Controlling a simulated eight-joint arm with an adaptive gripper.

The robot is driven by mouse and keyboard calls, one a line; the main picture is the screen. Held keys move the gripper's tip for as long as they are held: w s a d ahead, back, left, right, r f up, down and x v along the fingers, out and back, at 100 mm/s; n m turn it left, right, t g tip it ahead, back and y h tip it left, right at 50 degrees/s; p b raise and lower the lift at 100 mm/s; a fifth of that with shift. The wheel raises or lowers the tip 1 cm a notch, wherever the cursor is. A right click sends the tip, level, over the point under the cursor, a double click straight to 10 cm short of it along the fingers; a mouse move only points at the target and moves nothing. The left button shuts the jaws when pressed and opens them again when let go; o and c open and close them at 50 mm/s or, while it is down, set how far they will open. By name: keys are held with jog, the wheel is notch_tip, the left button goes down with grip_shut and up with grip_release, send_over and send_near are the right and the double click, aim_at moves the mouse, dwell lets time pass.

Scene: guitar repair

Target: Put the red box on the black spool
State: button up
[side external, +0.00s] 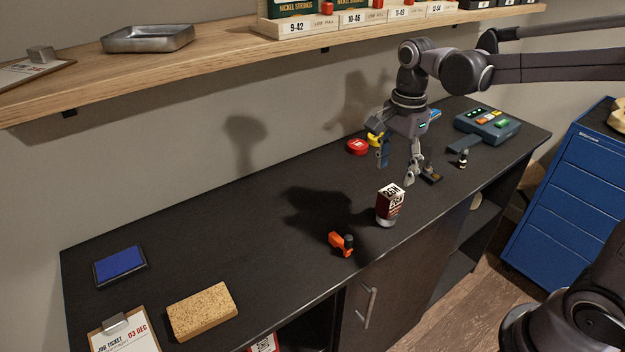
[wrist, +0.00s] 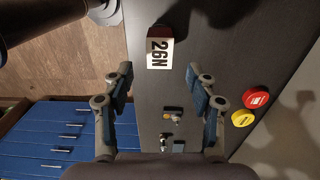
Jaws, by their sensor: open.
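The red box (side external: 389,202), with a white printed top, stands near the front edge of the dark bench. It appears to rest on a pale rounded base. It also shows in the wrist view (wrist: 160,52), just beyond my fingertips. My gripper (side external: 397,172) is open and empty, pointing down above the bench, behind and slightly right of the box. In the wrist view my open fingers (wrist: 158,82) have bare bench between their tips. I cannot clearly identify a black spool; a small black-and-white piece (side external: 463,158) stands to the right of my gripper.
An orange tool (side external: 341,242) lies left of the box. A red tin (side external: 357,147) and a yellow one (side external: 376,139) are behind my gripper. A blue-grey device (side external: 487,125) sits at the far right. A cork block (side external: 201,310) lies at front left. Mid-left bench is clear.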

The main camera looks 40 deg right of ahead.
notch_tip(320, 180, up, 4)
jog(key=n+t, duration=0.3)
jog(key=n, duration=0.5)
send_near(392, 191)
jog(key=s+a, duration=0.1)
jog(key=s, duration=0.1)
jog(key=s+a+f+n+t, duration=0.1)
jog(key=s+f+n+t, duration=0.2)
jog(key=n, duration=0.7)
jog(key=shift+s+f+t, duration=0.3)
jog(key=shift+s+t, duration=0.3)
jog(key=shift+s, duration=0.3)
